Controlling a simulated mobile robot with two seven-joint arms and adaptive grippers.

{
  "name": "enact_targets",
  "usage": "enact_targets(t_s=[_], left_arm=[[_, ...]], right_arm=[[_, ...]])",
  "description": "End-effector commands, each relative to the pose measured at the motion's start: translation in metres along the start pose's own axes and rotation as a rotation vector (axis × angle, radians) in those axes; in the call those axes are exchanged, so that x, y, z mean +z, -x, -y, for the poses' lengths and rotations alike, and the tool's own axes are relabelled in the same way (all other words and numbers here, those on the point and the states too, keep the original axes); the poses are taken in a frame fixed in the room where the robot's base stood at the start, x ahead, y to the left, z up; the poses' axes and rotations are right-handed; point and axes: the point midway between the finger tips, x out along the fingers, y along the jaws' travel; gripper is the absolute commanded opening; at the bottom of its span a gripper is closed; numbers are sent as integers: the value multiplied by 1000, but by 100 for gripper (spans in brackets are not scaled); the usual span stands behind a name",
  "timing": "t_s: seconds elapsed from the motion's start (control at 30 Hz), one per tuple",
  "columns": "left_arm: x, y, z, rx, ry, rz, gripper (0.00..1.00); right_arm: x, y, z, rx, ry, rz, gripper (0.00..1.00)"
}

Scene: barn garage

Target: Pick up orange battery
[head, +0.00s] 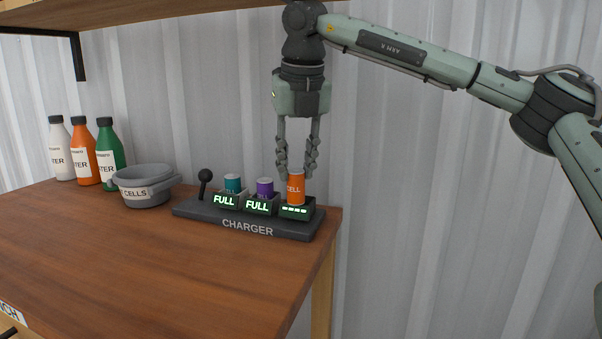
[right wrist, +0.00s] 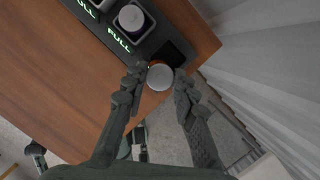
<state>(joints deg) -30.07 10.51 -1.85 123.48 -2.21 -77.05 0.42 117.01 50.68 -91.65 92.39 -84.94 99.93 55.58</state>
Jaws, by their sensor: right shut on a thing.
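The orange battery (head: 296,188) is upright at the right-hand slot of the charger (head: 190,208). More of its body shows than of the batteries beside it, so it sits higher than they do. In the right wrist view its pale round end (right wrist: 160,77) is between my fingertips, with the dark slot opening (right wrist: 176,53) visible beside it. My right gripper (head: 297,172) points down from above and is shut on the orange battery. Whether the battery's lower end is still inside the slot, I cannot tell. My left gripper is not in view.
A teal battery (head: 232,184) and a purple battery (head: 265,188) stand in the other slots, both marked FULL. A grey cells bowl (head: 146,194) and several bottles (head: 108,150) stand to the left. A shelf (head: 120,12) overhangs; the front tabletop (head: 130,260) is clear.

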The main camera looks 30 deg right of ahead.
Motion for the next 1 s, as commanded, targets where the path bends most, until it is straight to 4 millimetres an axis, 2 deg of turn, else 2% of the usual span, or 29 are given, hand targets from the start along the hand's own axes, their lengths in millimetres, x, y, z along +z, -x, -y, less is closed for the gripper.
enact_targets(t_s=[0.3, 0.5, 0.7, 1.0], left_arm=[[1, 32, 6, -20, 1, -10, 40], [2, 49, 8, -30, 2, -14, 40], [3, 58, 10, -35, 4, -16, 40], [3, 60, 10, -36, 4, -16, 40]], right_arm=[[-67, 16, -46, 1, 6, 3, 0], [-102, 27, -72, 1, 2, 4, 0], [-120, 33, -84, 1, 0, 2, 0], [-124, 35, -86, 1, -3, 2, 0]])
